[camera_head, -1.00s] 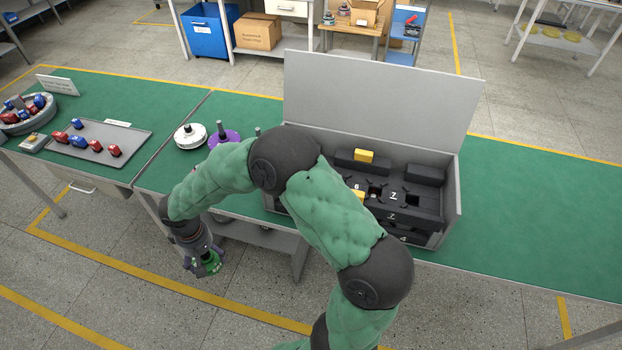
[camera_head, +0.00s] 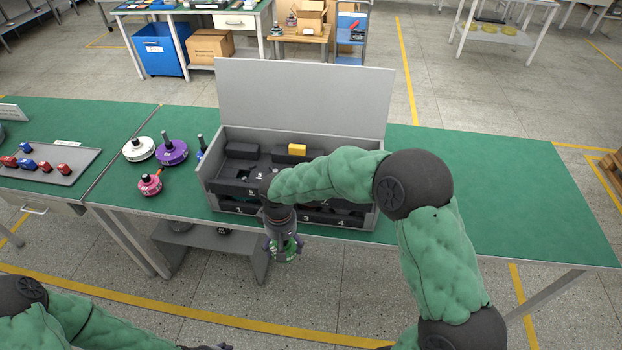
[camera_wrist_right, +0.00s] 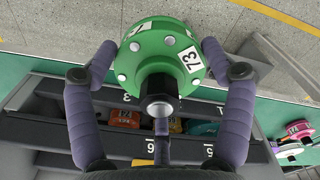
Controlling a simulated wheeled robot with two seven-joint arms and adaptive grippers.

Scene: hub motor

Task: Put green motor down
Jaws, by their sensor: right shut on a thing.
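The green motor (camera_head: 284,254) is held by my right gripper (camera_head: 284,246) in front of the grey case (camera_head: 208,183), below the level of the table's front edge and above the floor. In the right wrist view the green motor (camera_wrist_right: 150,42) sits between the two purple fingers of my right gripper (camera_wrist_right: 155,65), its dark shaft pointing at the camera and a "73" label on its side. The case stands open with its lid (camera_head: 305,100) raised at the back. Its numbered black slots are partly hidden by my right arm.
A white motor (camera_head: 139,153), a purple motor (camera_head: 172,155) and a pink motor (camera_head: 150,187) stand on the green table left of the case. A grey tray (camera_head: 85,160) with small red and blue parts lies farther left. The table right of the case (camera_head: 500,180) is clear.

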